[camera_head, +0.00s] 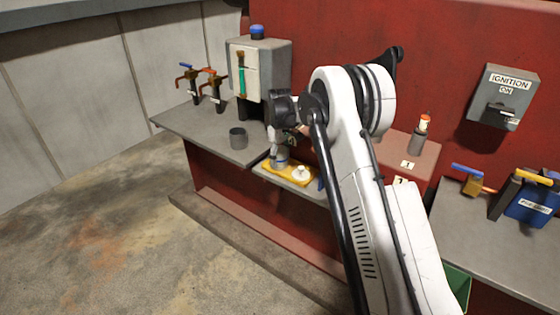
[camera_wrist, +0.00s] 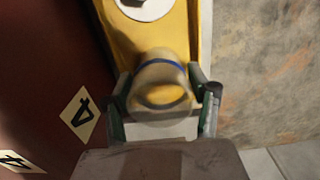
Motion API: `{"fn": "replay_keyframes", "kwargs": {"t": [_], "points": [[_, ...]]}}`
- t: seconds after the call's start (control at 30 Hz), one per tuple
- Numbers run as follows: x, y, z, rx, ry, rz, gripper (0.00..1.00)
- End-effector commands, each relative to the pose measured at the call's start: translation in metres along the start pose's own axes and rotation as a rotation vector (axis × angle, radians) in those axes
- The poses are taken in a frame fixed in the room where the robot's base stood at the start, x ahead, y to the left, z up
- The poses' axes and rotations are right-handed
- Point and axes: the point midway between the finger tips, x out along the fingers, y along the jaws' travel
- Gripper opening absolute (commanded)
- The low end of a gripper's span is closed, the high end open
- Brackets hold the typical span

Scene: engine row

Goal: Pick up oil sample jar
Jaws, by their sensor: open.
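The oil sample jar (camera_wrist: 160,75) looks like a pale, clear jar with a blue band and a yellowish middle. It stands at the yellow tray (camera_wrist: 195,25) and also shows in the head view (camera_head: 281,158), partly hidden by my gripper. My gripper (camera_wrist: 160,95) is open, with one finger on each side of the jar in the wrist view. I cannot tell whether either finger touches the jar. In the head view my gripper (camera_head: 279,148) is low over the left end of the yellow tray (camera_head: 286,178).
A white round piece (camera_head: 300,173) sits on the tray beside the jar. A dark grey cup (camera_head: 238,138) stands on the grey counter to the left. A grey dispenser box (camera_head: 265,70) and valves are behind it. The red wall rises close behind my arm.

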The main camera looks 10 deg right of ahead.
Motion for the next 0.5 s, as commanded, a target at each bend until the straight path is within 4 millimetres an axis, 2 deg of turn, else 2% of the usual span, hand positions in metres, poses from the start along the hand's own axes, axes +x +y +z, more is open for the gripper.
{"fn": "replay_keyframes", "kwargs": {"t": [0.23,0.5], "points": [[0.0041,-0.0001,0.0001,0.0,0.0,0.0,0.55],[0.0038,-0.0001,0.0001,0.0,0.0,0.0,0.21]]}}
